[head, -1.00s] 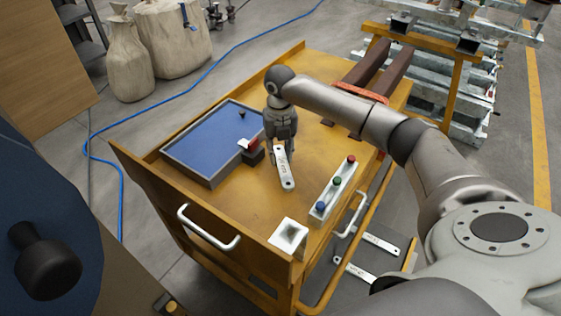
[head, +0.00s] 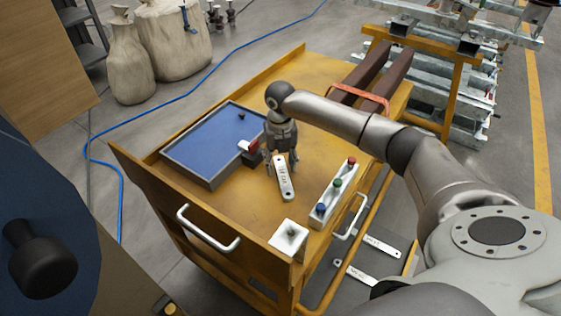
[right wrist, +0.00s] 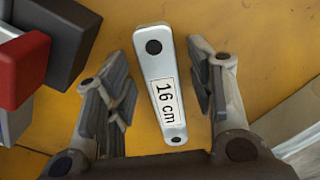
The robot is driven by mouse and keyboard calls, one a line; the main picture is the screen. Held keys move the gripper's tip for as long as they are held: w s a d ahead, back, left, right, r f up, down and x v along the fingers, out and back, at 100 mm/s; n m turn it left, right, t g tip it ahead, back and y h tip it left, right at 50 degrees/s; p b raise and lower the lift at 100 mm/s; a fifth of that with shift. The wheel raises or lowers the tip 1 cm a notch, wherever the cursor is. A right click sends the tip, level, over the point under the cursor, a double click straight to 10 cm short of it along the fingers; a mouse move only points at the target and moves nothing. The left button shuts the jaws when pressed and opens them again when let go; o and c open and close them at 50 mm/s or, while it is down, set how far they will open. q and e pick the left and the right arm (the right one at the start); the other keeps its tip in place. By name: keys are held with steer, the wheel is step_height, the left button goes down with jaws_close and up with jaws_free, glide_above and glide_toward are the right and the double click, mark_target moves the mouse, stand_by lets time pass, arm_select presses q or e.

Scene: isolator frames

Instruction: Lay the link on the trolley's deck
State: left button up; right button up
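The link (head: 283,182) is a slim white bar with a hole at each end. It lies on the yellow trolley's deck (head: 310,95), between the blue tray and the button strip. In the right wrist view the link (right wrist: 160,70) shows its "16 cm" label. My right gripper (head: 282,160) is over the link's far end. Its fingers (right wrist: 163,95) stand apart on either side of the link, with deck visible in both gaps. My left gripper is not in view.
A blue-floored tray (head: 212,142) and a red-and-black block (head: 250,147) are left of the link. A strip with red, green and blue knobs (head: 336,186) is to the right. A white square piece (head: 290,236) sits at the near corner. Brown bars (head: 378,72) lie at the back.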

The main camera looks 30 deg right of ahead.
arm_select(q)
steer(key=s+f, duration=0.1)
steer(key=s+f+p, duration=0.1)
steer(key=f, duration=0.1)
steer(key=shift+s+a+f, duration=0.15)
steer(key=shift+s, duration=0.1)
arm_select(e)
step_height(320, 180, up, 8)
steer(key=shift+f, duration=0.1)
